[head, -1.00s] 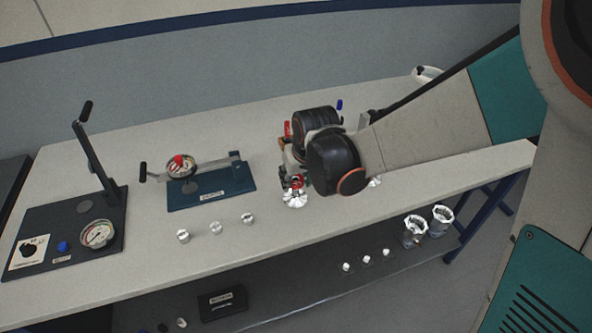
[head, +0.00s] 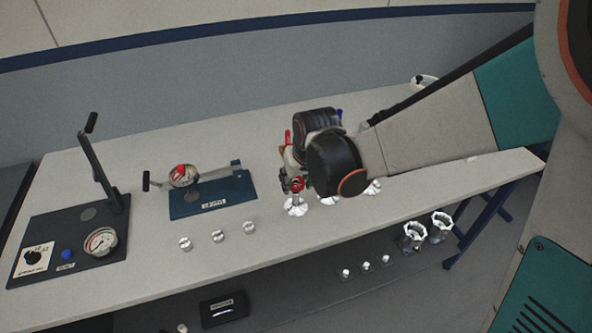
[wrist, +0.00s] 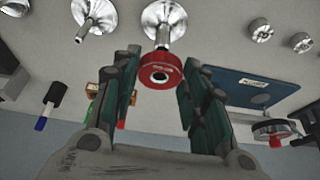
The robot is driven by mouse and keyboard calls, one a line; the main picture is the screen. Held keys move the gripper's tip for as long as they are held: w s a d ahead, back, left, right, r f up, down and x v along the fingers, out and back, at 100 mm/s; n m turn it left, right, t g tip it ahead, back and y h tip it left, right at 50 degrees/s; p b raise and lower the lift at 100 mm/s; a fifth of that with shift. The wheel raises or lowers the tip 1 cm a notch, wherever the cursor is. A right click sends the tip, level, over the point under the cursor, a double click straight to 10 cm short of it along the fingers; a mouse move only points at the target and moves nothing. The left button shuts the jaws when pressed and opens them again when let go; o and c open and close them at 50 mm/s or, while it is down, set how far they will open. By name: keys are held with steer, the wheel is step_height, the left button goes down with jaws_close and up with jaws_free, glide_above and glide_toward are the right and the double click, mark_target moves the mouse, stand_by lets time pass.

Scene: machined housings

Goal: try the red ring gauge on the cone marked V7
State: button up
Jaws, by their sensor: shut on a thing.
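The red ring gauge (wrist: 162,72) is between the fingers of my gripper (wrist: 160,85), which is shut on it. In the head view the red ring (head: 298,184) shows just above the leftmost silver cone (head: 296,207). In the wrist view this cone's flared base (wrist: 166,18) and stem line up with the ring. I cannot tell whether the ring touches the stem tip or sits on it. Two more cones, a middle one (head: 328,199) and a right one (head: 373,187), stand partly behind my wrist. No V7 mark is readable.
A blue plate with a dial gauge (head: 183,176) and a dark lever-and-gauge stand (head: 101,241) are to the left. Several small silver cylinders (head: 218,236) lie in front. A blue-tipped tool (wrist: 50,105) and a red one are near my gripper.

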steer(key=shift+r+p, duration=0.3)
steer(key=shift+r, duration=0.2)
steer(key=shift+r+p, duration=1.85)
steer(key=shift+r, duration=0.7)
